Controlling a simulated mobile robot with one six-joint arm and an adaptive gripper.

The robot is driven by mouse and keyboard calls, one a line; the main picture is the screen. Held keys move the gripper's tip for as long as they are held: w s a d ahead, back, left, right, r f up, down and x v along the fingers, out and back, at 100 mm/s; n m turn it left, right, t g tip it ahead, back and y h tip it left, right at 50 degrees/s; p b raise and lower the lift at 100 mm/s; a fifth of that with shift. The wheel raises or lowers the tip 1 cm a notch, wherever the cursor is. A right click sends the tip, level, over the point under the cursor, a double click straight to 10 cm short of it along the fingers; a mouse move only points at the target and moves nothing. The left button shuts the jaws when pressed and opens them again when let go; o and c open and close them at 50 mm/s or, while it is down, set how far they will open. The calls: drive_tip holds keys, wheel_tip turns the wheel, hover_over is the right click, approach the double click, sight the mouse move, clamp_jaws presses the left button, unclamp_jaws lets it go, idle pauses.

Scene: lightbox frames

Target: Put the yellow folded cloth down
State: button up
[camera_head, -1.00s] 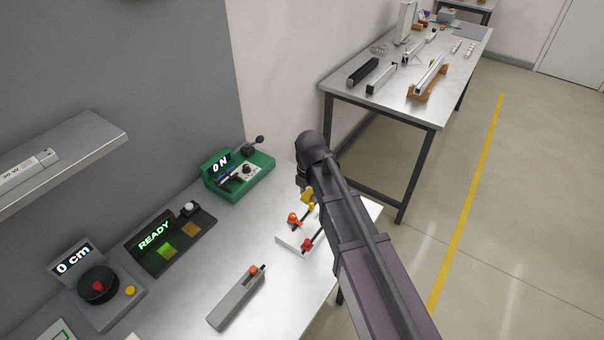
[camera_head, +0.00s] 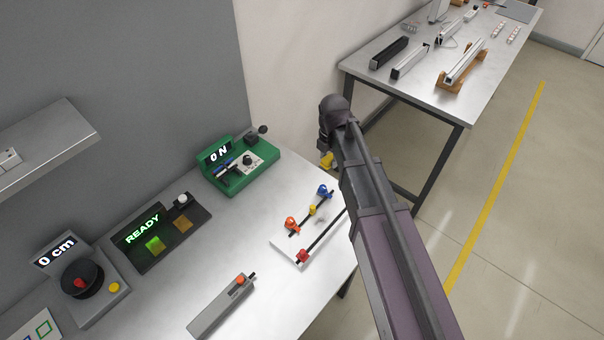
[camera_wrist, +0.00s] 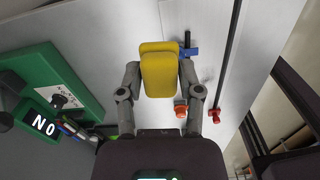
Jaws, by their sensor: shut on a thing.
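The yellow folded cloth (camera_wrist: 160,72) is held between the two fingers of my gripper (camera_wrist: 158,78) in the wrist view. My gripper is shut on it. In the head view only a small yellow part of the cloth (camera_head: 326,160) shows beside the end of my arm, and the arm hides the rest. The cloth appears to be above the grey bench top (camera_head: 185,270), near its right end. I cannot tell the exact height.
A white board with rods and blue, yellow, orange and red knobs (camera_head: 289,254) lies close by on the bench. A green "ON" device (camera_head: 240,180), a "READY" panel (camera_head: 150,262), a "0 cm" dial unit (camera_head: 105,290) and a grey bar (camera_head: 215,315) stand left. Another table (camera_head: 470,105) stands behind.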

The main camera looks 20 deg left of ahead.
drive_tip(key=shift+w, duration=0.4)
drive_tip(key=shift+w+d, duration=0.1)
drive_tip(key=s+a+f+n+b, duration=0.1)
drive_tip(key=s+a, duration=0.2)
drive_tip(key=a, duration=0.8)
drive_tip(key=shift+s+f, duration=0.15)
drive_tip(key=shift+f, duration=0.05)
drive_tip(key=shift+f+b, duration=0.1)
drive_tip(key=shift+b, duration=0.2)
drive_tip(key=b, duration=0.6)
hover_over(294, 180)
wheel_tip(294, 180, down, 6)
drive_tip(key=shift+f, duration=0.1)
drive_tip(key=shift+f+b, duration=1.85)
drive_tip(key=shift+b, duration=0.05)
drive_tip(key=shift+f, duration=0.1)
